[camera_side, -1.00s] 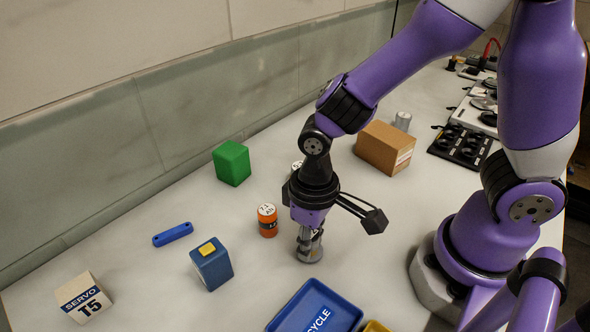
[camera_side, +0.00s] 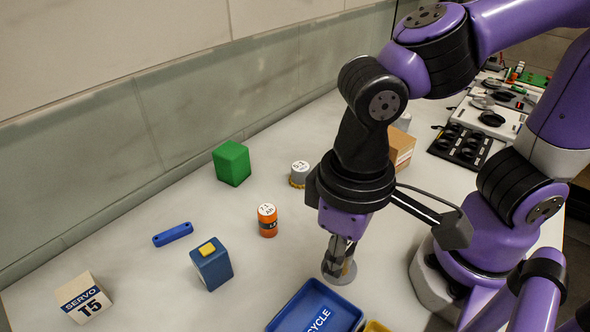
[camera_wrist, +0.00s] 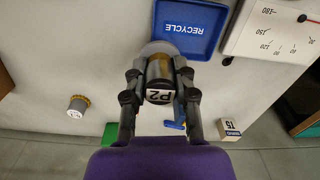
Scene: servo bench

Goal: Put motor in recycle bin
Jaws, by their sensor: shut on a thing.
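My gripper (camera_side: 343,248) points down over the bench and is shut on a grey cylindrical motor (camera_side: 338,272). In the wrist view the motor's top (camera_wrist: 160,96) carries a "P2" label, with the fingers gripping its sides. The motor is upright; I cannot tell how far it is off the bench. The blue recycle bin (camera_side: 318,298) lies just in front of the motor in the side view and is cut off at the bottom edge. It also shows beyond the motor in the wrist view (camera_wrist: 190,12), with its inside looking empty.
An orange cylinder (camera_side: 267,221) and a grey cylinder (camera_side: 299,172) stand left of my gripper. A blue box (camera_side: 212,265), green block (camera_side: 232,163), blue bar (camera_side: 172,234) and servo box (camera_side: 84,298) are farther left. A cardboard box (camera_side: 400,148) stands behind my arm.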

